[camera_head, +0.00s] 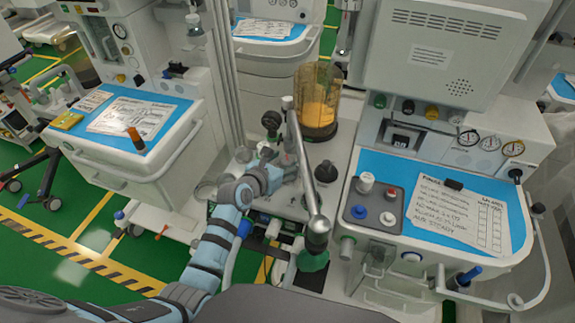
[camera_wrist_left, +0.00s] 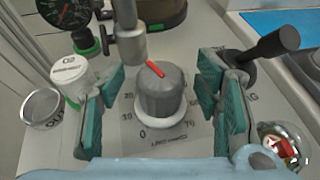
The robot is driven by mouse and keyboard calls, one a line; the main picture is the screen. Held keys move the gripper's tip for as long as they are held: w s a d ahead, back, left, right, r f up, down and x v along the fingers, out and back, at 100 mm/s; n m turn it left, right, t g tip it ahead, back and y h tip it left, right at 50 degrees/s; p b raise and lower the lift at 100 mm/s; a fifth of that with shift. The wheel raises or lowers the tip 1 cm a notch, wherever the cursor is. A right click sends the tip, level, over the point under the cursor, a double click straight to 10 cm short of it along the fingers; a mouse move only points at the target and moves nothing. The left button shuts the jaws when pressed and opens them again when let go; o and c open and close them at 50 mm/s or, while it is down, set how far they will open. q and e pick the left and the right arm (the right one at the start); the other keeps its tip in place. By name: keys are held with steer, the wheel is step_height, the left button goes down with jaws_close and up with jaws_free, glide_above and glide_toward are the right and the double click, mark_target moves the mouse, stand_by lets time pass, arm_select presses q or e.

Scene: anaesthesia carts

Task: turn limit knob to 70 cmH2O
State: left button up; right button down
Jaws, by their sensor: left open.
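The limit knob (camera_wrist_left: 165,98) is a grey, ridged cap on a white collar, seen in the left wrist view. A red pointer on its top points up and to the left. The printed scale around it shows 0 at the lower left and what looks like 70 at the lower right, with a cmH2O label below. My left gripper (camera_head: 284,176) is open, with its teal-padded fingers on either side of the knob and visible gaps to it. In the head view the gripper and arm hide the knob. My right gripper is not in view.
A metal post (camera_wrist_left: 128,32) rises just behind the knob. A black-handled lever (camera_wrist_left: 272,45) stands at right, a white O2 cap (camera_wrist_left: 68,78) at left, and a shiny dome (camera_wrist_left: 284,148) at lower right. A canister with orange filling (camera_head: 318,112) stands behind.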

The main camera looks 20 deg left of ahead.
arm_select(q)
steer(key=shift+w+d+f, duration=0.2)
steer(key=shift+w+f, duration=0.05)
steer(key=shift+w, duration=0.35)
steer(key=shift+c, duration=0.6)
steer(key=c, duration=1.1)
steer(key=shift+o, duration=0.2)
